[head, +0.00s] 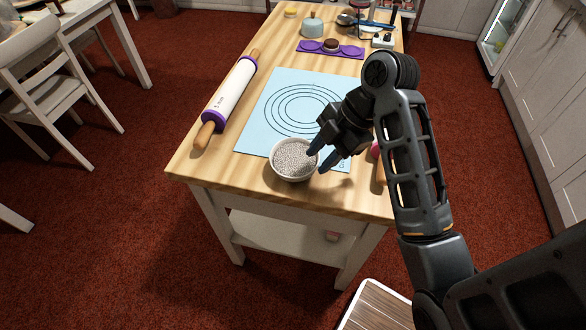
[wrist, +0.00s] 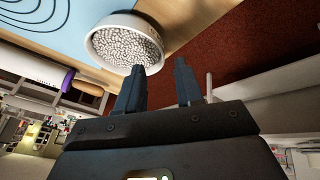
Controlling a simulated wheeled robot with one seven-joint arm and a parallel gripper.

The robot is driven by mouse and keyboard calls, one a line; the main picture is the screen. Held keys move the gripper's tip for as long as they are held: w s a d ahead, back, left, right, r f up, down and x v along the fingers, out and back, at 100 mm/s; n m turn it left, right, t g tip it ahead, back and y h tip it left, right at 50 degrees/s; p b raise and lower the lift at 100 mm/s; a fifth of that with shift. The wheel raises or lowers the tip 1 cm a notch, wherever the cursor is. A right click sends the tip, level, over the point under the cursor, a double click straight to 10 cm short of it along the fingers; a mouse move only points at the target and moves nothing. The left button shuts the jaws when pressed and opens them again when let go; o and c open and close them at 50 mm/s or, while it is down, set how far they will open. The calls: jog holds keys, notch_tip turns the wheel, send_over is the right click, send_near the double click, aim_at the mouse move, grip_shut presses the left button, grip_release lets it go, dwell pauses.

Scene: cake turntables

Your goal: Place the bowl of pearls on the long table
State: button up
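The bowl of pearls (head: 295,160) is white, upright and full of small pale beads. It stands at the near edge of a wood-topped table (head: 240,170), by the corner of a blue mat. My gripper (head: 319,160) is at the bowl's right rim, its fingers apart. In the wrist view the bowl (wrist: 125,42) is just beyond the fingertips of my gripper (wrist: 160,64), and one fingertip overlaps its rim. I cannot tell whether they touch. Another table (head: 82,18) with a pale top stands at the upper left; which one is the long table is not clear.
The blue mat (head: 275,105) with printed rings lies behind the bowl. A rolling pin (head: 232,92) lies to its left. A purple mold (head: 330,48) and small tools are at the far end. A white chair (head: 45,75) stands at the left. Red floor lies between the tables.

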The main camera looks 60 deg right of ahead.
aim_at(311, 172)
jog(key=shift+b+x, duration=1.2)
jog(key=shift+x, duration=1.45)
jog(key=shift+s+d+f, duration=0.1)
jog(key=shift+s, duration=0.05)
jog(key=shift+c, duration=0.4)
grip_shut()
